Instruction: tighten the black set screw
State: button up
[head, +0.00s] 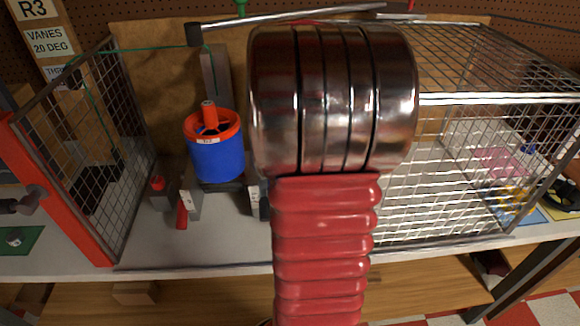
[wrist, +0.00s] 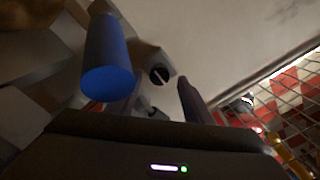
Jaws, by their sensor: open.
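A dark round screw head with a pale slot (wrist: 159,76), which looks like the black set screw, shows in the wrist view. My gripper (wrist: 158,94) is open, with one dark finger on each side of the screw head in the picture. I cannot tell how far the fingertips are from it. A blue cylinder (wrist: 107,65) stands at the left of the wrist view, close to the left finger. In the head view, the blue ducted rotor (head: 217,160) with an orange rim stands inside the open cage. My red arm hides the gripper and the screw there.
A wire mesh panel (head: 122,130) with an orange-red edge stands left of the rotor. A wire cage (head: 480,150) fills the right. A red-handled item (head: 182,214) is in front of the rotor. Bare bench (head: 150,245) shows at the front left.

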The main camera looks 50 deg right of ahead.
jog(key=shift+r, duration=2.4)
